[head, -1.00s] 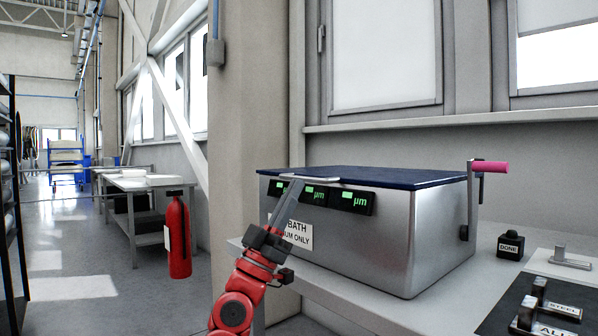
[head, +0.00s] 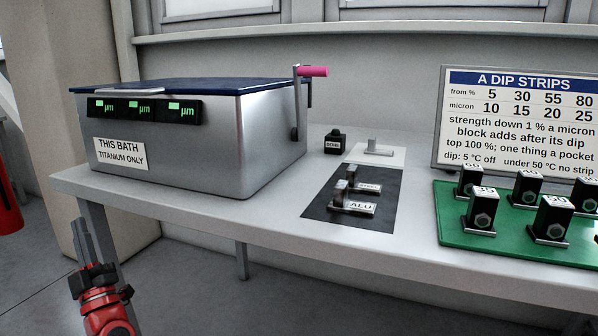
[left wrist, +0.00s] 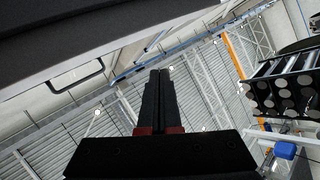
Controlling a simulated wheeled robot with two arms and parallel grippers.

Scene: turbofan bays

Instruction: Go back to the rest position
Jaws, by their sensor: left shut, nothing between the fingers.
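My left gripper (head: 80,222) is at the lower left of the head view, pointing up, shut and empty. It is in front of the table's left end, apart from the metal bath. In the left wrist view its closed fingers (left wrist: 158,78) point up toward the ceiling with nothing between them. My right gripper is not in view.
The bath (head: 225,150), with a blue lid and pink-handled crank (head: 312,71), stands on the light table (head: 290,215). Right of it are a DONE block (head: 335,142), a dark mat (head: 385,195) with labelled pieces and a green tray (head: 455,235) with several black blocks. A sign (head: 520,110) stands behind.

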